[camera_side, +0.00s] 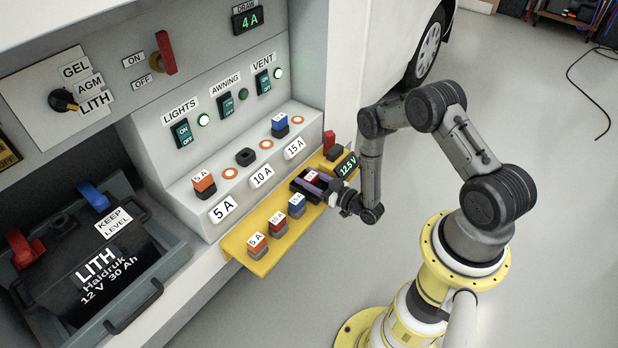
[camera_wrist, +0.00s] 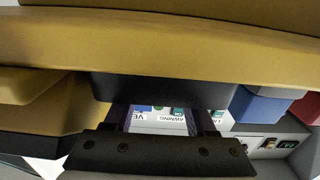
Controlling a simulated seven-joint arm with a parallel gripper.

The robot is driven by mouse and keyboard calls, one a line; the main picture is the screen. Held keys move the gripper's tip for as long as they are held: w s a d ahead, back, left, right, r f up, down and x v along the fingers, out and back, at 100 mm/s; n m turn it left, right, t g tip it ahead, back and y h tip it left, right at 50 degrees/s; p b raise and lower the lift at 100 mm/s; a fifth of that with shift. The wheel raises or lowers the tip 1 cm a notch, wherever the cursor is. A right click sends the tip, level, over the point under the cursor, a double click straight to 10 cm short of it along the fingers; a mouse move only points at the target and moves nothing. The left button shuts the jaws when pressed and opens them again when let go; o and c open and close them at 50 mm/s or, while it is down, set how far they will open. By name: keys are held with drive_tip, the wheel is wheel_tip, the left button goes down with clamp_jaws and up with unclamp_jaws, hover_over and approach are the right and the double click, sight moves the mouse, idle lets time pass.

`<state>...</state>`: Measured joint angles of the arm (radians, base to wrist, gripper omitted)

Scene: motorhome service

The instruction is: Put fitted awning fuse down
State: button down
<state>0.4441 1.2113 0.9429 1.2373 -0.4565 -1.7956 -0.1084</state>
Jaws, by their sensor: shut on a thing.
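The row labelled 10 A under the AWNING switch (camera_side: 226,104) has a dark socket (camera_side: 246,157) with no coloured fuse in it. The awning lamp (camera_side: 243,95) is dark. In the side view my gripper (camera_side: 308,186) is low over the yellow shelf (camera_side: 262,262), shut on a red fuse (camera_side: 312,177). The fingers partly cover it, and its rating is too small to read. In the wrist view a black block (camera_wrist: 165,90) is at the fingers, under the yellow surface. I cannot tell whether the red fuse touches the shelf.
An orange 5 A fuse (camera_side: 257,244), a red fuse (camera_side: 278,222) and a blue fuse (camera_side: 297,204) stand on the shelf left of my gripper. A 12.5 V display (camera_side: 347,166) is close on its right. Fuses also sit in the 5 A and 15 A sockets.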

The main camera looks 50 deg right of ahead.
drive_tip(key=shift+f, duration=0.15)
drive_tip(key=c, duration=0.5)
unclamp_jaws()
drive_tip(key=shift+s, duration=0.2)
drive_tip(key=s, duration=1.1)
drive_tip(key=shift+s, duration=0.3)
